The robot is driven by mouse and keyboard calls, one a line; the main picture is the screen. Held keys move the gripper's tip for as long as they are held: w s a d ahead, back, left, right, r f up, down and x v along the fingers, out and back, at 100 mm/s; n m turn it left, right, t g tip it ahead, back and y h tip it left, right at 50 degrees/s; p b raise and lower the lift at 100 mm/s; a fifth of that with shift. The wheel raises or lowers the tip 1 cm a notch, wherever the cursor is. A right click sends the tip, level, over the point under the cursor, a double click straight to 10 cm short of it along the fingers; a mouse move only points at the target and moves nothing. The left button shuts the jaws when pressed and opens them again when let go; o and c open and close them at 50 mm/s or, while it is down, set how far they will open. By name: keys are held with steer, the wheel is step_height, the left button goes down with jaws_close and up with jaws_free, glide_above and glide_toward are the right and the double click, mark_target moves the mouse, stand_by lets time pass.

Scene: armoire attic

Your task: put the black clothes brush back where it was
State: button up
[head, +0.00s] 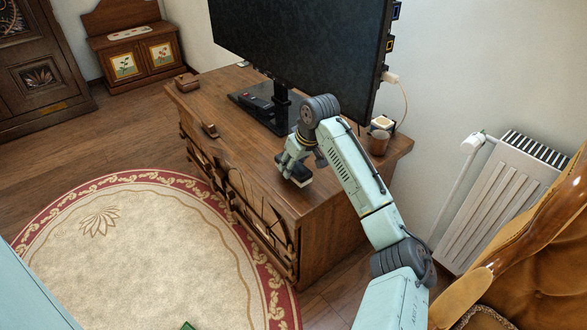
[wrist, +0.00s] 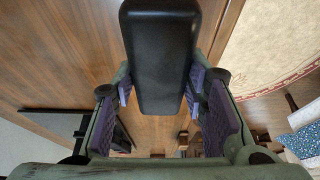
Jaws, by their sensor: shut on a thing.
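The black clothes brush (wrist: 160,58) is between the purple finger pads in the wrist view, its smooth dark back facing the camera. My gripper (wrist: 162,100) is shut on it. In the head view my gripper (head: 296,166) is at the front edge of the wooden TV cabinet (head: 330,192), toward its right end. The brush (head: 301,177) shows there as a small dark shape under the fingers, with a pale strip along its lower side. I cannot tell whether it touches the cabinet top.
A wooden box (head: 187,83) and a small brown object (head: 210,130) are farther left. A brown jar (head: 379,142) stands behind my arm. A radiator (head: 500,190) and chair (head: 530,260) are at right.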

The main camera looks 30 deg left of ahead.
steer(key=shift+f+b, duration=1.85)
steer(key=shift+b, duration=0.2)
steer(key=shift+r, duration=0.15)
steer(key=o, duration=1.1)
